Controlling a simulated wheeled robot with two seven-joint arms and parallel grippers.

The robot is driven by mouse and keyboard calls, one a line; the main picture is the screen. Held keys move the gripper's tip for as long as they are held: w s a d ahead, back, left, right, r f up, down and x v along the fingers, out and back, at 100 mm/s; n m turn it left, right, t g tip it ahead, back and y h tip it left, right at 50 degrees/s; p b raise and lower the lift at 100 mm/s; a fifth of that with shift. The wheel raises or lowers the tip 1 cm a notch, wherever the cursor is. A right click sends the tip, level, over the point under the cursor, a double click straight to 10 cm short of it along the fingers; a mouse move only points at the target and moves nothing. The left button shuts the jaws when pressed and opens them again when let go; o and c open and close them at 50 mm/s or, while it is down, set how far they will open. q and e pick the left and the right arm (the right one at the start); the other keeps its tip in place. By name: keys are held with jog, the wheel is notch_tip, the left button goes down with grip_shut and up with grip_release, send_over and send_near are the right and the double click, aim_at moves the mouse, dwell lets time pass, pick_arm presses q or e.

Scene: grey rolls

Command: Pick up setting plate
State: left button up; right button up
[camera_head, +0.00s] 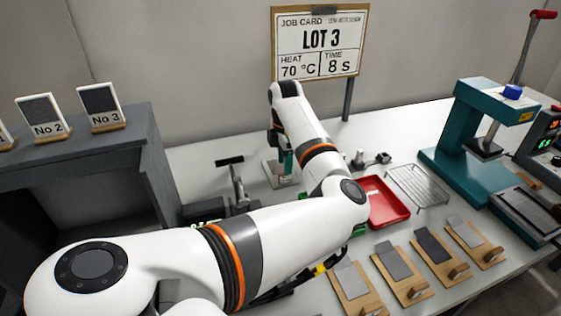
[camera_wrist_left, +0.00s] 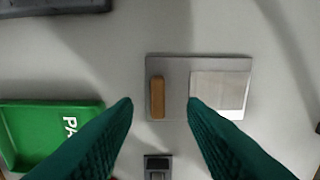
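The setting plate is likely the flat grey plate (camera_wrist_left: 175,80) with a wooden bar (camera_wrist_left: 157,97) and a paler square (camera_wrist_left: 219,88) on it, in the left wrist view. In the head view a grey plate (camera_head: 271,176) shows at the back of the table, partly hidden by my left gripper. My left gripper (camera_head: 284,165) points down over it. In the left wrist view its two green fingers (camera_wrist_left: 160,104) are apart, with the wooden bar between and just beyond their tips. Nothing is held. My right gripper is in neither view.
A green tray (camera_wrist_left: 45,122) lies left of the plate in the wrist view. A red tray (camera_head: 385,205), a wire rack (camera_head: 420,186) and a teal press (camera_head: 458,160) stand to the right. Several wooden boards with grey swatches line the front. A job card (camera_head: 321,42) stands behind.

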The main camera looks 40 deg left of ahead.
aim_at(275, 170)
pick_arm(q)
notch_tip(275, 170, down, 3)
jog(key=shift+s+d+f, duration=0.1)
jog(key=shift+f, duration=0.05)
jog(key=shift+c, duration=0.4)
grip_shut()
